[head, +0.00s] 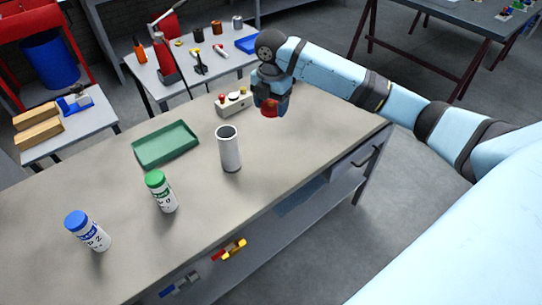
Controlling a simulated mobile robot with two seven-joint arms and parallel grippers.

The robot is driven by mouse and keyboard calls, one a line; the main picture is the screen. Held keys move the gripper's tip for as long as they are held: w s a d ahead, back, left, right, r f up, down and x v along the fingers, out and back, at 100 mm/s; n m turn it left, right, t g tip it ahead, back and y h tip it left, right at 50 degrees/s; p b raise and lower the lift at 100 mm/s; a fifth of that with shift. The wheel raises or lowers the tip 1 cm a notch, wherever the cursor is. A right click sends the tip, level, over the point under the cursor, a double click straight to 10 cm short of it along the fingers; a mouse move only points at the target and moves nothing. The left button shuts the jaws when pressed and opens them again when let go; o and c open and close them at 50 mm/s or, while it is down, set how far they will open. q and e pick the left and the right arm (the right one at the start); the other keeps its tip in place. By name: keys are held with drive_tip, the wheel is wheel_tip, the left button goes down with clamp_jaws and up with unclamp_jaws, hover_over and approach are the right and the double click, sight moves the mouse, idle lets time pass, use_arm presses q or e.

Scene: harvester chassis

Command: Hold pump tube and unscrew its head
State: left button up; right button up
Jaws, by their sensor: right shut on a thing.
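A light grey, hollow tube (229,152) stands upright on the workbench with its top open and dark inside. Nothing is on top of it. My right gripper (271,101) is behind and to the right of the tube, pointing down, shut on a small red part (269,110). The red part looks like a round head or cap, mostly hidden by the fingers, and it is apart from the tube. Whether the red part touches the bench is hard to tell. My left gripper is not in view.
The workbench (120,202) holds a green tray (165,145), a white bottle with green lid (161,191), one with blue lid (87,231), and a pale control box (234,102) beside my right gripper. The bench's right end is clear.

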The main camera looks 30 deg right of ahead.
sight(271, 158)
wheel_tip(271, 158, down, 20)
drive_tip(key=shift+r, duration=0.15)
idle(0.3)
drive_tip(key=o, duration=1)
drive_tip(key=shift+f, duration=0.2)
drive_tip(key=shift+r, duration=0.15)
